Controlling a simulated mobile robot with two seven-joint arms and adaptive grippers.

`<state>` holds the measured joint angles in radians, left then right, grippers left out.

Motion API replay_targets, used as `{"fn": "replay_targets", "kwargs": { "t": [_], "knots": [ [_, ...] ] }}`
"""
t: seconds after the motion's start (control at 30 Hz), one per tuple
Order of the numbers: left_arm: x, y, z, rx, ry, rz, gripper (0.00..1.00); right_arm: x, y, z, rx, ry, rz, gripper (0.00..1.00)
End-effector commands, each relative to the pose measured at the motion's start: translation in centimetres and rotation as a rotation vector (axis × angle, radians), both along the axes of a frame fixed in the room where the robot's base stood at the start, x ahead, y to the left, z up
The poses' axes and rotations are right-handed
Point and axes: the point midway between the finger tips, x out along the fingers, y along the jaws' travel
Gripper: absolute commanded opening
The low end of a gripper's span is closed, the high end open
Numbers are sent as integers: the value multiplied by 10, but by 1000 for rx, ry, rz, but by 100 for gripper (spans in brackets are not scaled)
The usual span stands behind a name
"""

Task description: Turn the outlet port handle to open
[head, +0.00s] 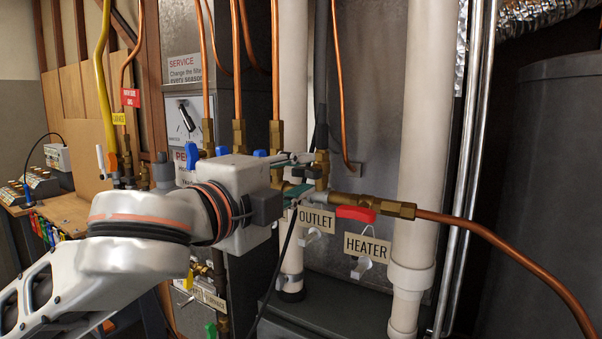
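The tan OUTLET tag (316,219) hangs below a brass pipe run, left of the tan HEATER tag (367,248). A red lever handle (356,213) lies level under the brass fittings (372,203), between the two tags. My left gripper (302,177) reaches in from the left at the brass junction above the OUTLET tag. Its two fingers are apart, one above the other, with brass fitting showing between or behind them. I cannot make out a separate outlet handle there; the gripper covers part of that spot. My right gripper is not in view.
A copper pipe (470,223) runs right from the fittings. White vertical pipes (421,140) and a dark tank (545,190) stand to the right. Blue handles (192,156) sit behind my gripper. A workbench (62,212) is at far left.

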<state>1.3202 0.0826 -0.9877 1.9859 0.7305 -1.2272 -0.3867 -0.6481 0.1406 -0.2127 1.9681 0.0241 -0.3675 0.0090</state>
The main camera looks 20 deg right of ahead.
Motion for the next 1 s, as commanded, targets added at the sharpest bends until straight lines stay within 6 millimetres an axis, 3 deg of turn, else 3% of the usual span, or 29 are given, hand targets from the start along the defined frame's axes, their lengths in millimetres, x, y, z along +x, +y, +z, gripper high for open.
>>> {"fn": "replay_targets", "kwargs": {
  "t": [0.13, 0.23, 0.27, 0.53, 1.0],
  "knots": [
    [0, 0, 0, 0, 0, 0, 26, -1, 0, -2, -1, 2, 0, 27],
    [0, 0, 0, -1, 1, 0, 3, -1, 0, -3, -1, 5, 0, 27],
    [0, 0, 0, -1, 1, 0, 0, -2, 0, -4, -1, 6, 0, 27],
    [0, 0, 0, -13, 19, -1, 0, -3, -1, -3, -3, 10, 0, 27],
    [-1, 0, 1, -170, 221, -2, 0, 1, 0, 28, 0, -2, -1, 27]
  ]
}}
